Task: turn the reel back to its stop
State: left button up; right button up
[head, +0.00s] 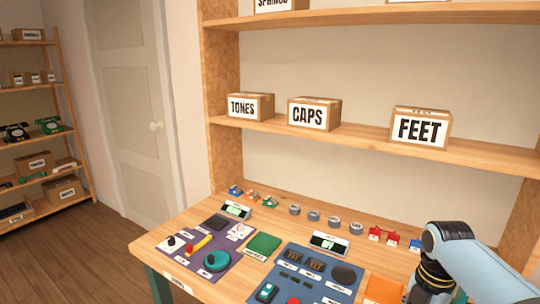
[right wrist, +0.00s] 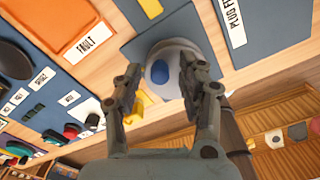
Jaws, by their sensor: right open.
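A pale round piece with a blue spot (right wrist: 176,50) sits on a blue board in the right wrist view; I cannot tell for sure that it is the reel. My right gripper (right wrist: 160,68) is open, with one finger on each side of this piece. Whether the fingers touch it is unclear. In the head view my right arm reaches in from the right, and its gripper and the piece are out of sight. My left gripper is in neither view.
An orange pad (head: 384,288) marked FAULT in the wrist view lies beside the piece's board. A blue panel (head: 310,262) and a purple panel (head: 190,250) with a teal round part (head: 216,261) fill the left bench. Boxes stand on the shelf (head: 350,138) above.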

jog(key=shift+f, duration=0.45)
jog(key=shift+r, duration=0.1)
jog(key=shift+r, duration=0.15)
jog(key=c, duration=0.6)
jog(key=shift+c, duration=0.2)
jog(key=shift+a+p, duration=0.15)
jog(key=shift+p, duration=0.15)
